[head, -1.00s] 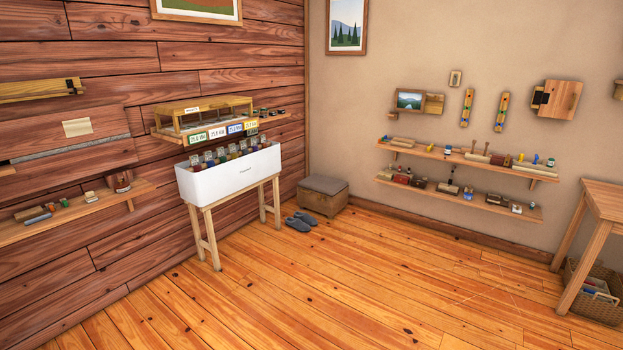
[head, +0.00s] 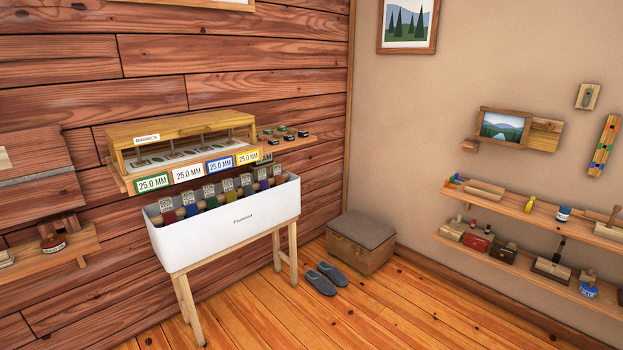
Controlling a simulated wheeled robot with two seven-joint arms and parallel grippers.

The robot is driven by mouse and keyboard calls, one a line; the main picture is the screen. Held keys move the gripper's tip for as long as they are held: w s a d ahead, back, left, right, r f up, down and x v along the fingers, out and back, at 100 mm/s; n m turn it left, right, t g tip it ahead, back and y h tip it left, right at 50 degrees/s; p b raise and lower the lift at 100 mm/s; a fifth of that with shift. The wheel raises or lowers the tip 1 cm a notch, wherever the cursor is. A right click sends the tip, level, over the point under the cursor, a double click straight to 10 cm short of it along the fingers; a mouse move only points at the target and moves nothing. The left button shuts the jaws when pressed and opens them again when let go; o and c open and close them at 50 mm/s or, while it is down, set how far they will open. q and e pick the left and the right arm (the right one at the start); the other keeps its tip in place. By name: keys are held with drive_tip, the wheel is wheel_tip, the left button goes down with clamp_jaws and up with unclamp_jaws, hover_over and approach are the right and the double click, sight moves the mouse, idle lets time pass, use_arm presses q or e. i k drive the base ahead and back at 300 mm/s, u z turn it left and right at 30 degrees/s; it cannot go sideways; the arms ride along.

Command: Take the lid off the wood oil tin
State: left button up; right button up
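I cannot tell for sure which item is the wood oil tin; labels on the small containers are too small to read. A round brown container with a pale label (head: 53,241) stands on the left wall shelf. A small white and blue container (head: 563,214) stands on the upper right shelf. A blue and white container (head: 588,290) is on the lower right shelf. Neither of my grippers shows in the head view.
A white bin (head: 230,232) holding several tagged colored items stands on wooden legs below a wooden rack (head: 180,135). A cushioned box (head: 361,243) and grey slippers (head: 322,279) are on the floor near the corner. The floor (head: 385,310) in front is clear.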

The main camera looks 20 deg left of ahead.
sight(52, 240)
drive_tip(key=u, duration=0.65)
drive_tip(key=i, duration=2.15)
drive_tip(key=u, duration=0.9)
